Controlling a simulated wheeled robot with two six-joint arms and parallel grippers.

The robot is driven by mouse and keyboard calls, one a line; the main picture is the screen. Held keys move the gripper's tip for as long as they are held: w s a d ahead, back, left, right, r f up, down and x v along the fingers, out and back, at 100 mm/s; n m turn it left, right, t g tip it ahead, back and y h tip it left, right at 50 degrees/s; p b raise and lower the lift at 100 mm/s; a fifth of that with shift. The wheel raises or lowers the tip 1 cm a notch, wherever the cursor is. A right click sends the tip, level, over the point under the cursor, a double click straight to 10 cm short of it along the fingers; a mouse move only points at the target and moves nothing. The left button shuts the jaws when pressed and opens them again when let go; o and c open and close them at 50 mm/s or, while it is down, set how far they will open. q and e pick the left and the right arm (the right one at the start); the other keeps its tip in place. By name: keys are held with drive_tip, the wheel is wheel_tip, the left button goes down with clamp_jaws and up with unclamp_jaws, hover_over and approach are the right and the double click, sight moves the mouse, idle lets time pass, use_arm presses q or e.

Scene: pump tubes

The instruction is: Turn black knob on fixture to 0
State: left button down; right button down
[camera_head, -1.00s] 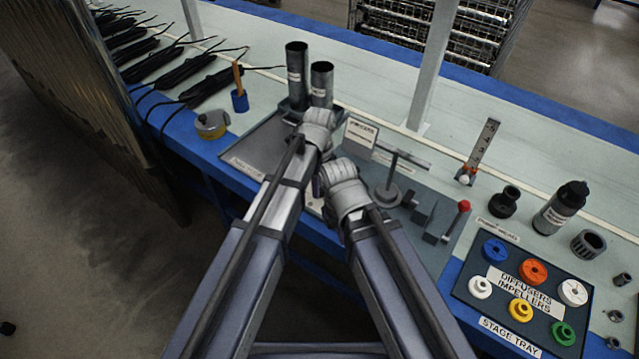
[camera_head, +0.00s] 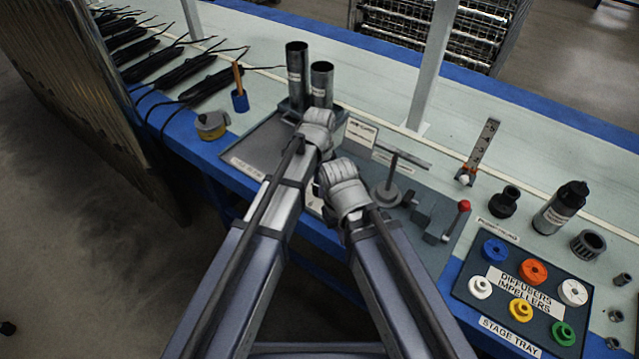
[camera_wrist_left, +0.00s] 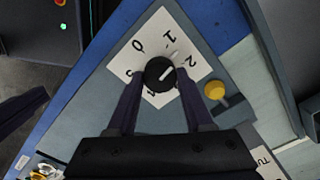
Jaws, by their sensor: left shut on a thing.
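The black knob (camera_wrist_left: 160,73) is in the left wrist view, in the middle of a white dial plate (camera_wrist_left: 140,57) marked with numbers, 0 at the upper left and 1 and 2 to the right. The light pointer line on the knob aims to the upper right, roughly towards the 1 and 2 side and away from 0. My left gripper (camera_wrist_left: 160,76) is shut on the knob, one finger on each side. In the head view the knob is hidden behind my arms. My right gripper's wrist shows beside the left one, but its fingers are hidden.
A yellow round button (camera_wrist_left: 214,90) sits right of the dial. In the head view, two dark cylinders (camera_head: 297,75) stand behind my left wrist. A T-handled stand (camera_head: 389,190) and a red-tipped lever (camera_head: 463,207) are to the right. The stage tray (camera_head: 470,308) is further right.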

use_arm(q)
drive_tip(key=n, duration=0.4)
drive_tip(key=shift+n, duration=0.3)
drive_tip(key=n, duration=0.3)
drive_tip(key=shift+n, duration=0.4)
drive_tip(key=n, duration=0.4)
drive_tip(key=shift+n, duration=2)
drive_tip(key=shift+c, duration=1.5)
unclamp_jaws()
